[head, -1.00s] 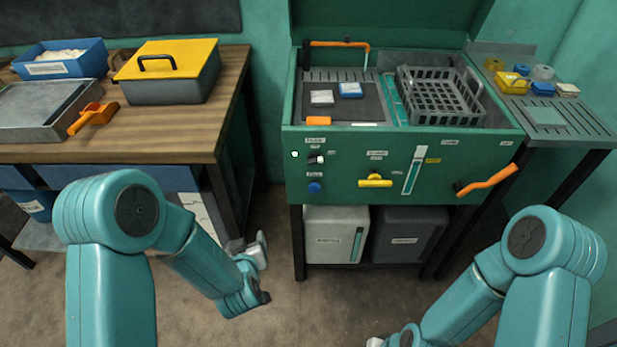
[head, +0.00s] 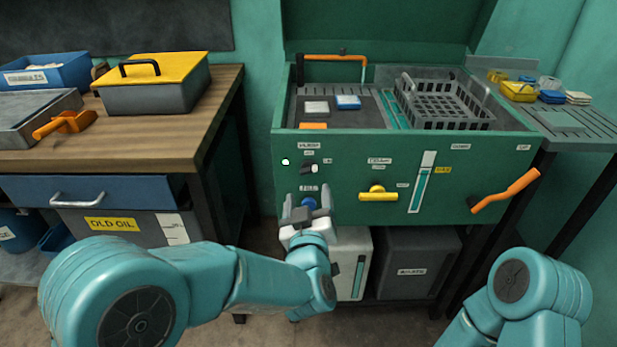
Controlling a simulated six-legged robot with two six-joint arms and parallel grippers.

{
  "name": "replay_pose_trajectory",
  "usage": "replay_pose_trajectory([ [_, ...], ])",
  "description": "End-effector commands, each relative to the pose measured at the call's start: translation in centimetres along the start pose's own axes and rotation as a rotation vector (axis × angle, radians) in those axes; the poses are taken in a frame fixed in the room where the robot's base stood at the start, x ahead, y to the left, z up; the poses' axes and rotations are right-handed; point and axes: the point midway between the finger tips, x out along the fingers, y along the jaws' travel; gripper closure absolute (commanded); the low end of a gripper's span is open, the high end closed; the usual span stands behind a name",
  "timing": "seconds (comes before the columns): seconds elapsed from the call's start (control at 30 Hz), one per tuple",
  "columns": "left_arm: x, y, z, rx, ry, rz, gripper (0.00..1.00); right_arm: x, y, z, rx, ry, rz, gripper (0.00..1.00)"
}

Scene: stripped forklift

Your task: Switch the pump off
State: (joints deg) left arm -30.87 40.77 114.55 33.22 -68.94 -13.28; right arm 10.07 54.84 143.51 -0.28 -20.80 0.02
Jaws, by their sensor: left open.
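The green wash cabinet (head: 345,180) has a front panel with a small black-and-white switch knob (head: 308,169) at its left, under small labels. A small lit lamp (head: 285,162) is left of the knob. A blue button (head: 309,203) is below it. My left gripper (head: 306,204) is open and empty, in front of the panel's lower left. It is below the knob and overlaps the blue button in the picture; whether it touches the panel I cannot tell. My right gripper is out of view.
A yellow handle (head: 378,195), a level gauge (head: 422,182) and an orange lever (head: 506,192) are farther right on the panel. A grey basket (head: 440,105) sits on top. A wooden bench (head: 190,135) stands left. Grey containers stand under the cabinet.

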Motion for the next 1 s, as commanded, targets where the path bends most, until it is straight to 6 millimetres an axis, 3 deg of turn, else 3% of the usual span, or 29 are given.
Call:
replay_pose_trajectory([
  [0.1, 3.0, -0.1, 0.1, -0.001, 0.002, -0.003, 0.3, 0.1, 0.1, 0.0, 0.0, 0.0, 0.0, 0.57],
  [0.3, 6.6, -0.1, 0.1, 0.0, 0.001, -0.003, 0.3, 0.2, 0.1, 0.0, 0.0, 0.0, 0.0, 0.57],
  [0.5, 8.1, 0.0, 0.0, 0.0, 0.001, -0.002, 0.3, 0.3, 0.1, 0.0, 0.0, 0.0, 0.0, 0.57],
  [0.77, 8.2, 0.0, 0.1, 0.0, 0.0, -0.002, 0.3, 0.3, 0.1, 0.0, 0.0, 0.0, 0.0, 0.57],
  [0.83, 8.2, 0.0, 0.0, 0.0, 0.0, -0.002, 0.46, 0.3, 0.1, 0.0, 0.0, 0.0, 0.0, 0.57],
  [0.93, 8.2, 0.0, 0.0, 0.0, 0.0, -0.002, 0.79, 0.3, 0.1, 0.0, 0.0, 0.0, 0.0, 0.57],
  [0.97, 8.2, 0.0, 0.0, 0.0, 0.0, -0.002, 0.86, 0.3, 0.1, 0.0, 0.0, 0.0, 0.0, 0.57],
  [1.0, 8.2, 0.0, 0.0, 0.0, 0.001, -0.002, 0.86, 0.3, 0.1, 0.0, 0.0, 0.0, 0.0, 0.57],
])
